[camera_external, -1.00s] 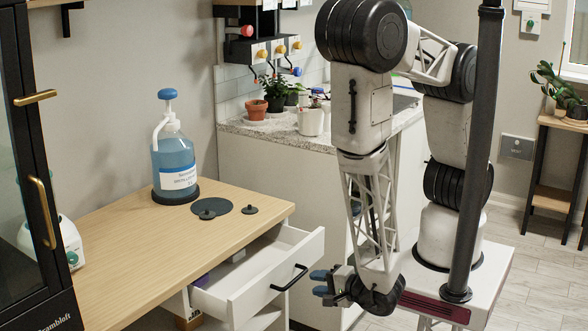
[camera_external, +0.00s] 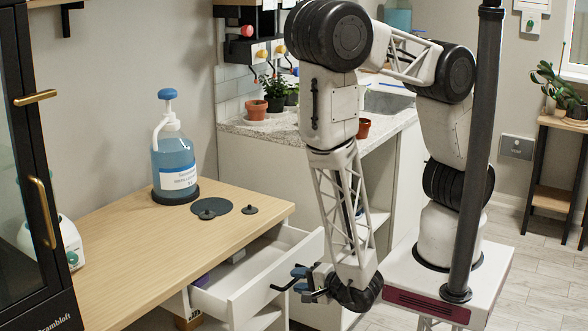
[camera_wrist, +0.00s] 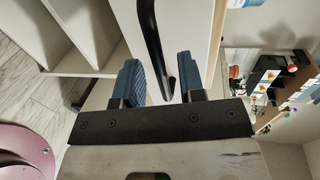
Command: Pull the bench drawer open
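The bench drawer (camera_external: 248,294) is white and stands pulled well out from under the wooden-topped bench. Its front also fills the upper middle of the wrist view (camera_wrist: 185,30). Its black bar handle (camera_external: 277,288) is partly hidden by my fingers in the external view. My gripper (camera_external: 301,280) is at the handle, in front of the drawer front. In the wrist view the blue fingers of my gripper (camera_wrist: 160,64) stand apart, and the handle (camera_wrist: 151,40) runs between them with gaps on both sides. The gripper is open and holds nothing.
A bottle of blue liquid (camera_external: 175,165) with a pump stands on the bench top (camera_external: 130,245), beside dark discs (camera_external: 212,206). A counter (camera_external: 262,175) with potted plants stands behind the drawer. Some floor is free at the right.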

